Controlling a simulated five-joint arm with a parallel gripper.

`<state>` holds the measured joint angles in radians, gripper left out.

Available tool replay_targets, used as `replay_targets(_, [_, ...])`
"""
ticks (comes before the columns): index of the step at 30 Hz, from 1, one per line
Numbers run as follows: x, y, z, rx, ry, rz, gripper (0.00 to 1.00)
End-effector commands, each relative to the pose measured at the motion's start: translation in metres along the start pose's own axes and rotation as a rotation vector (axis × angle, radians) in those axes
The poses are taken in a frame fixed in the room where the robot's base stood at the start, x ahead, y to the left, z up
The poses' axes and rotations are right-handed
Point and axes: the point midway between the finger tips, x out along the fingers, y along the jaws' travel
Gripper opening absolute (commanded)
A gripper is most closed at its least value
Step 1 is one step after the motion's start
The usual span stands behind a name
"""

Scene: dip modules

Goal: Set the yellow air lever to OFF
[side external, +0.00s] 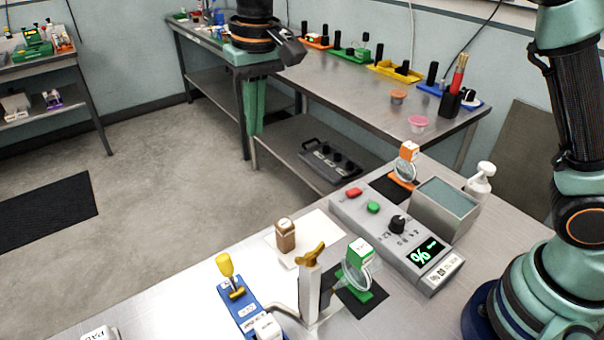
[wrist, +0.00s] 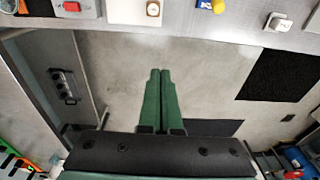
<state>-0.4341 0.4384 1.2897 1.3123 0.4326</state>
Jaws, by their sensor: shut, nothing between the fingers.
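The yellow air lever (side external: 225,265) stands on a blue block (side external: 245,315) with white labels, at the front of the metal bench in the side view. It points up, tilted slightly left; its label text is too small to read. In the wrist view its yellow knob (wrist: 218,5) shows at the top edge, beside a bit of the blue block (wrist: 203,4). My gripper (side external: 253,133) hangs with its green fingers pointing down, far from the lever. In the wrist view the fingers (wrist: 160,72) are shut together and empty, over open floor.
A second bench (side external: 375,95) holds coloured parts. Floor lies between benches.

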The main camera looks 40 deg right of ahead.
Motion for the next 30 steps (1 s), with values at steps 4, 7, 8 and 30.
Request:
replay_targets(4, [0.028,-0.036,-0.004,-0.004,-0.051,0.020,0.00])
replay_targets(7, [0.046,-0.058,-0.004,-0.005,-0.080,0.035,0.00])
replay_targets(8, [0.051,-0.064,-0.004,-0.004,-0.088,0.040,0.00])
replay_targets(30, [0.104,-0.117,0.013,-0.001,-0.157,0.090,0.00])
